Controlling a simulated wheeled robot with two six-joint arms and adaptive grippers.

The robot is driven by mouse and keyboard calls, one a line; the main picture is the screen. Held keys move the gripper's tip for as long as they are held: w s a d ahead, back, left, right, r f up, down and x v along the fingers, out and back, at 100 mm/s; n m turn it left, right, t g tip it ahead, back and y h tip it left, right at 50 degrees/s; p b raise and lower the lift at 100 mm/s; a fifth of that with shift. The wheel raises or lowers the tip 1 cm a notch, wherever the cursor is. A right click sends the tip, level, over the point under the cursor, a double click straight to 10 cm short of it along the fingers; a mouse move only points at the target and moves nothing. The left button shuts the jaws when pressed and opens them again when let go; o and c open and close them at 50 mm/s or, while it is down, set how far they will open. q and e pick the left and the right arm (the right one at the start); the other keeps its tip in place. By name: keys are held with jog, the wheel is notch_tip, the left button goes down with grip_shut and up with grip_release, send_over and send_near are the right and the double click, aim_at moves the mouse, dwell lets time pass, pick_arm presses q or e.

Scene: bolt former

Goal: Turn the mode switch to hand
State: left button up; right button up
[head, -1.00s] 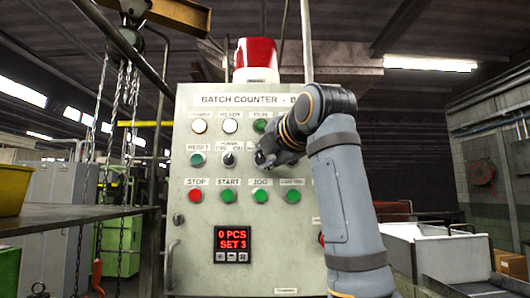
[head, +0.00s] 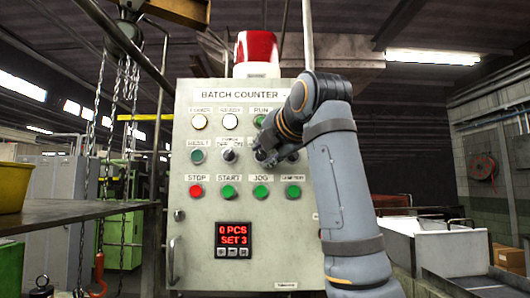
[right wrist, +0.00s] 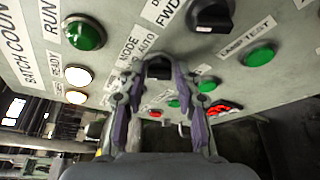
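The mode switch is a black knob (right wrist: 158,68) beside a "MODE" and "AUTO" label in the right wrist view. In the head view my right gripper (head: 265,152) covers it. In the right wrist view my right gripper (right wrist: 159,75) has its two purple-padded fingers apart, one on each side of the knob. The fingertips are close to the knob; I cannot tell whether they touch it. The knob's pointer direction is hard to make out. My left gripper is not in view.
The grey panel (head: 205,270) carries a second black knob marked "FWD" (right wrist: 212,14), a power selector (head: 228,155), a green lamp-test button (right wrist: 260,56) and several other buttons. A red beacon (head: 258,48) stands on top. A table (head: 75,211) stands at the left.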

jog(key=shift+o, duration=1.1)
jog(key=shift+s, duration=0.15)
jog(key=v, duration=1.1)
jog(key=shift+s+d, duration=0.15)
jog(key=shift+s, duration=0.2)
jog(key=shift+r, duration=0.1)
